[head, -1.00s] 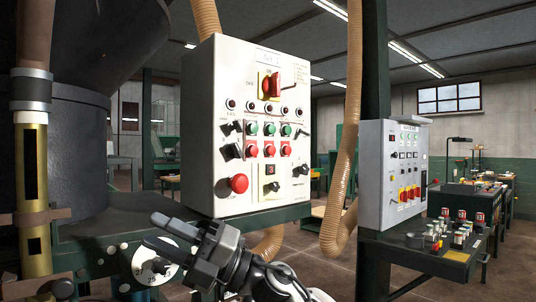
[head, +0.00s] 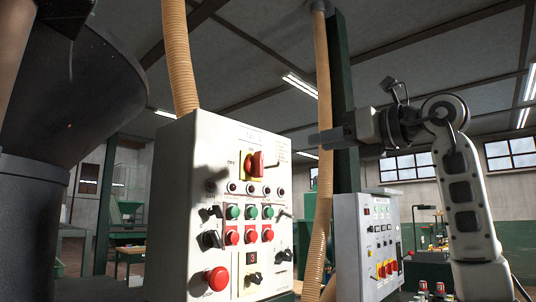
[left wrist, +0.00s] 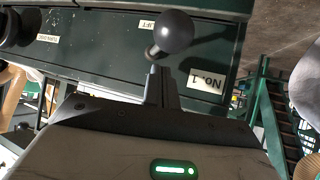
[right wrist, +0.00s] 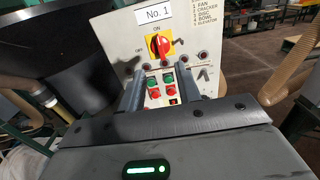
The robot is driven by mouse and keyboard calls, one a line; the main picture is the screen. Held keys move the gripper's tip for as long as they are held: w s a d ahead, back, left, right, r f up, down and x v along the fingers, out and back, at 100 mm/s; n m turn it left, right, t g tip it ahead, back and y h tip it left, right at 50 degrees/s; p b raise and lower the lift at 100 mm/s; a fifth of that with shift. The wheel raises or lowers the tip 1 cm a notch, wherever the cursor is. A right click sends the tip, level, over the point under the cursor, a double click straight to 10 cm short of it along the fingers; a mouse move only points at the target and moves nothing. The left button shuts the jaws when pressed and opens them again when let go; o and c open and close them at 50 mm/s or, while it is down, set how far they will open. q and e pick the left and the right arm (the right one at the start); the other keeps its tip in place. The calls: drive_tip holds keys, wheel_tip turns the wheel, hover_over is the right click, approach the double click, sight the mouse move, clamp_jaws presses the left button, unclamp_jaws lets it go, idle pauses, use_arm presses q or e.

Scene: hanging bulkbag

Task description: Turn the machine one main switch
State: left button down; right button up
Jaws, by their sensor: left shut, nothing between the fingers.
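The main switch (head: 253,165) is a red handle on a yellow plate, high on the white machine one panel (head: 180,165). In the right wrist view the switch (right wrist: 159,46) sits below a "No. 1" label, with "ON" above and "OFF" at its left. Its handle looks roughly upright. My right gripper (head: 320,139) is raised to the right of the panel, pointing left, apart from the switch. In the right wrist view its two fingers (right wrist: 161,92) are spread and empty, below the switch. My left gripper (left wrist: 160,85) is shut and empty, seen only in its wrist view.
Green and red buttons, black knobs and a red emergency stop (head: 216,279) lie below the switch. A tan hose (head: 322,150) and a dark post stand right of the panel. A second control panel (head: 370,240) is behind. A ball-ended lever (left wrist: 173,32) is near my left gripper.

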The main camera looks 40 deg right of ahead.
sight(262, 154)
drive_tip(key=w, duration=0.5)
drive_tip(key=w+a+p, duration=0.1)
drive_tip(key=w, duration=0.4)
drive_tip(key=w+p, duration=0.1)
drive_tip(key=w, duration=0.4)
drive_tip(key=shift+w+a, duration=0.15)
drive_tip(key=shift+a, duration=0.15)
clamp_jaws()
